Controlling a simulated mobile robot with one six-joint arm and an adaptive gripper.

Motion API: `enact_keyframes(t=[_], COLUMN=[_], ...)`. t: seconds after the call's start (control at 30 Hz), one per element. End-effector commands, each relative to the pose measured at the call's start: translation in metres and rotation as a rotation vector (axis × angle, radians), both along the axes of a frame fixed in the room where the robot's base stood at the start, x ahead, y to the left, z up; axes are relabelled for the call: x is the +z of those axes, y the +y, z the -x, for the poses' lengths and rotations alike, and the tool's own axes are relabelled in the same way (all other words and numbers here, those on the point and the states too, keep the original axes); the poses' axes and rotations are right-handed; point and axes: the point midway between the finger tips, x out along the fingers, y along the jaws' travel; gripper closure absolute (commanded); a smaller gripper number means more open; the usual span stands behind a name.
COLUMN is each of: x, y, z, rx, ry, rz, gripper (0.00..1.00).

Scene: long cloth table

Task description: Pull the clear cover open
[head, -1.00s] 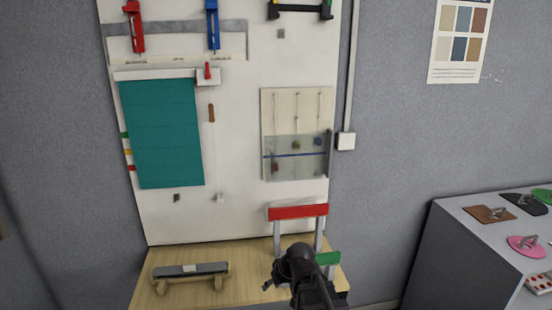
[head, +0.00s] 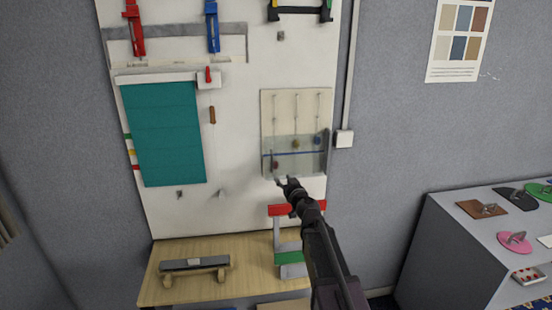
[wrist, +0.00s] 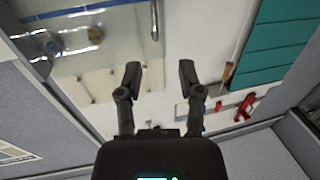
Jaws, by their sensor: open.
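The clear cover (head: 308,166) is a see-through panel over the lower part of a cream board (head: 285,105) on the white wall panel, with a blue line across it. Small coloured knobs show through it. My gripper (head: 282,182) is near the cover's lower left part in the head view. In the wrist view my gripper (wrist: 160,72) has its fingers apart with nothing between them. I cannot tell whether it touches the cover.
A teal blind (head: 162,135) hangs to the left, with a brown-handled cord (head: 212,116) beside it. Below is a wooden bench (head: 160,290) with a grey bar on it and a red-topped stand (head: 279,210). A grey cabinet (head: 440,245) stands at the right.

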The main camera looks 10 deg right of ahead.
Motion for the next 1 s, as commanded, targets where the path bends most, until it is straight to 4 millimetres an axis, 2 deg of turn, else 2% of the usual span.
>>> enact_keyframes(t=[0.17, 0.63, 1.0], x=[0.004, 0.003, 0.003], y=[-0.006, -0.004, 0.002], z=[-0.003, -0.007, -0.033], rx=[-0.026, -0.023, -0.021], ry=[-0.010, -0.009, -0.009], rz=[0.000, 0.000, 0.000], gripper=[0.52, 0.52, 0.52])
